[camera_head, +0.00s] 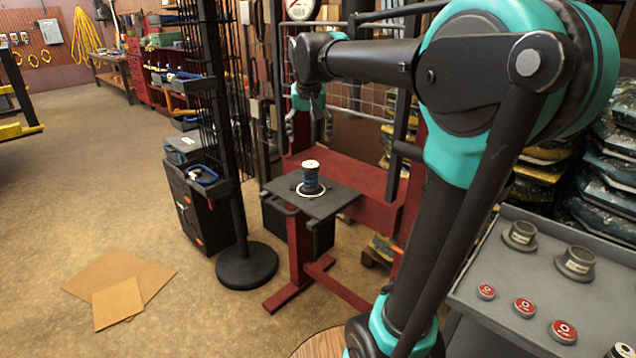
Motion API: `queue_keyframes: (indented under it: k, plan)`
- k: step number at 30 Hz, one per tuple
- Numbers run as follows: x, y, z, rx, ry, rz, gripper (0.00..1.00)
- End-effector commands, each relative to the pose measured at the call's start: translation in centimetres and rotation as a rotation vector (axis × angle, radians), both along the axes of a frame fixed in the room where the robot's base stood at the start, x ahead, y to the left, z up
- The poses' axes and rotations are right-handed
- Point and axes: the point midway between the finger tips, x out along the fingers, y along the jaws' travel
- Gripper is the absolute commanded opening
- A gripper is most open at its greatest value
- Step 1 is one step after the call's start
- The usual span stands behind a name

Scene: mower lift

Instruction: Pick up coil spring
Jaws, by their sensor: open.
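The coil spring (311,180) looks like a short, dark blue upright cylinder with a pale top. It stands inside a white ring (299,192) on a small dark plate (325,205) on a red stand. My gripper (309,142) hangs above the spring, pointing down, with its fingers apart. The fingertips appear a little higher than the spring's top in the picture, with a gap between. Nothing shows between the fingers. The exact depth between gripper and spring is hard to tell.
A black round-based rack (247,265) and a dark cabinet (196,205) stand left of the plate. A red frame (350,182) with a wire grid rises behind it. A grey cart (530,250) with round parts is at right. Cardboard (120,285) lies on the open floor at left.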

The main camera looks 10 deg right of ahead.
Motion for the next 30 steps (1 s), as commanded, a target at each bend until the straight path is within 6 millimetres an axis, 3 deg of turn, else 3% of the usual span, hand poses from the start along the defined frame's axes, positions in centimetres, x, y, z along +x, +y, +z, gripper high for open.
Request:
queue_keyframes:
  k: [12,22,30]
  plan:
    - [3.1,-0.5,-7.5,0.001,0.0,0.0,0.75]
    - [4.0,-0.8,-9.8,0.0,0.0,0.0,0.75]
    - [5.3,-1.2,-13.1,0.001,0.0,-0.001,0.75]
